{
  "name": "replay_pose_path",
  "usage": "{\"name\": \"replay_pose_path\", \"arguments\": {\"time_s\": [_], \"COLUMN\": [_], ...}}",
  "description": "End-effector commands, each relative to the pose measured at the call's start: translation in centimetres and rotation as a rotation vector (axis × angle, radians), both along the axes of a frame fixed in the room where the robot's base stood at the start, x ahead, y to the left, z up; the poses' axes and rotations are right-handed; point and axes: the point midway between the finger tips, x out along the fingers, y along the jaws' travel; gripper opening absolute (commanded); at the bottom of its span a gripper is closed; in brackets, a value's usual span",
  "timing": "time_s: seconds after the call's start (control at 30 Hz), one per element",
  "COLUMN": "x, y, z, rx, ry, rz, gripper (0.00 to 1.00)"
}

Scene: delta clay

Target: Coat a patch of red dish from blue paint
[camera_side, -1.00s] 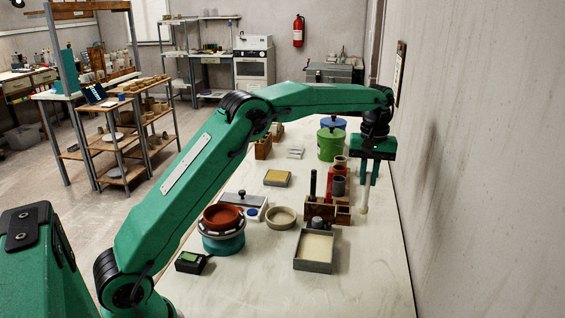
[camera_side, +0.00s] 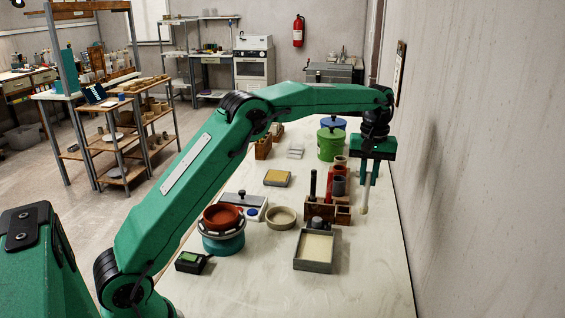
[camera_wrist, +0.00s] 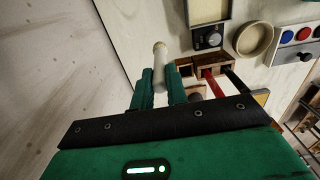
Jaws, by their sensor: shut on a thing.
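My gripper (camera_side: 369,178) is at the right of the bench, near the wall. It is shut on a pale rod-like tool with a rounded tip (camera_side: 364,209), which hangs down upright. The wrist view shows the tool (camera_wrist: 160,54) between my two green fingers (camera_wrist: 158,84). The red dish (camera_side: 222,216) sits on a teal turntable (camera_side: 223,243) at the left of the bench, well away from my gripper. A white block (camera_side: 256,201) behind it bears a round blue spot (camera_side: 252,212), seen as blue (camera_wrist: 304,33) beside red in the wrist view. I cannot tell if it is paint.
A wooden rack (camera_side: 320,210) with upright tools stands left of my gripper. Green (camera_side: 331,145) and blue (camera_side: 333,122) lidded tubs stand behind. The bench front is clear.

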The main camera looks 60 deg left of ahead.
Motion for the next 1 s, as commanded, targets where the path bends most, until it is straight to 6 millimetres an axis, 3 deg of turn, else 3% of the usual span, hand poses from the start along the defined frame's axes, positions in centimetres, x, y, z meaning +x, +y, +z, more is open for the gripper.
{"name": "replay_pose_path", "arguments": {"time_s": [0.27,0.77,1.0], "x": [0.0,0.0,-0.8], "y": [0.0,0.0,3.4], "z": [0.4,4.9,5.2], "rx": [0.000,0.000,0.000], "ry": [-0.001,-0.003,0.000], "rz": [0.000,0.000,0.003], "gripper": [0.00,0.00,0.00]}}
